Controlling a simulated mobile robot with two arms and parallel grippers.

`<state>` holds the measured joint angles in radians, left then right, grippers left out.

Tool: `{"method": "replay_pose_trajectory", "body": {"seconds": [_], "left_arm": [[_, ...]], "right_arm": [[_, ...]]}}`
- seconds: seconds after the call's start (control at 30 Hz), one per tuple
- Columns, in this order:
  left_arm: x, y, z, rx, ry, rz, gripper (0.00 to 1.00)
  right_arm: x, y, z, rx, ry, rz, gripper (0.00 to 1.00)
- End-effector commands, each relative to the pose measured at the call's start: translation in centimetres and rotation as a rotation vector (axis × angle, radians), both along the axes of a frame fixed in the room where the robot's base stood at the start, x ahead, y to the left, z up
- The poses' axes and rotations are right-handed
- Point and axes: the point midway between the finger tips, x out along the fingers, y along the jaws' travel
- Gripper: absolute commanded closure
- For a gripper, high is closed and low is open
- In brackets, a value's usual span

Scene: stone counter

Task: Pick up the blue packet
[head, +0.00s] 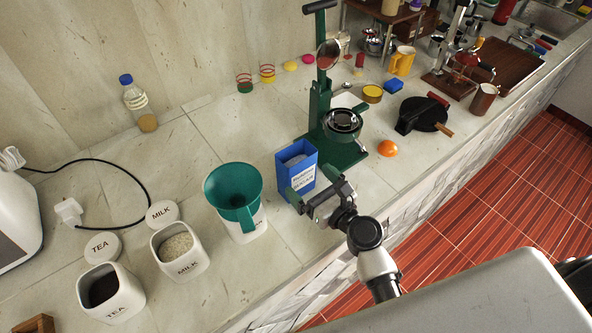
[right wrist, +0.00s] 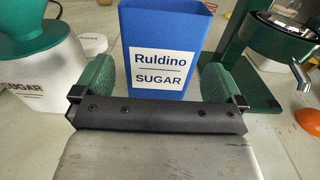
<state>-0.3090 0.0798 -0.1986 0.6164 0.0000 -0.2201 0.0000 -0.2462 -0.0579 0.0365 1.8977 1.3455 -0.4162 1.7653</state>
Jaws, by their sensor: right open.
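The blue packet (head: 298,167) stands upright on the stone counter, with a white label reading "Ruldino SUGAR". In the right wrist view the packet (right wrist: 160,50) is straight ahead. My right gripper (head: 311,194) is open at the packet's near side, and its green fingers (right wrist: 157,82) show left and right of the packet's lower part. I cannot tell from these views whether the fingers touch it. My left gripper is not in view.
A white sugar canister with a green funnel (head: 233,190) stands left of the packet. A green press stand (head: 320,115) is close behind and right. An orange (head: 387,148) lies to the right. Milk (head: 180,250) and tea (head: 110,293) canisters stand front left.

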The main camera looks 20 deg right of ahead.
Motion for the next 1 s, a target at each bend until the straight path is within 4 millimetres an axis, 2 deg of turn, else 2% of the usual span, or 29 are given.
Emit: {"method": "replay_pose_trajectory", "body": {"seconds": [0.17,0.4,0.7,0.77,1.0], "left_arm": [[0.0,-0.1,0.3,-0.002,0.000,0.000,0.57],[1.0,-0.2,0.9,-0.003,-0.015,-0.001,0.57],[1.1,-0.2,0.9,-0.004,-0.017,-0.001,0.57],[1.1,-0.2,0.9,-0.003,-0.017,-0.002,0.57],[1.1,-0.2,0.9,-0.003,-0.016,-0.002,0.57]], "right_arm": [[1.5,0.5,0.0,0.000,-0.001,0.000,0.00],[4.7,1.6,-0.2,0.000,-0.001,-0.001,0.00],[5.3,1.9,-0.3,0.000,0.000,0.000,0.00],[5.2,1.9,-0.3,0.000,0.000,0.000,0.08],[5.2,1.8,-0.3,0.000,0.001,0.000,0.44]]}}
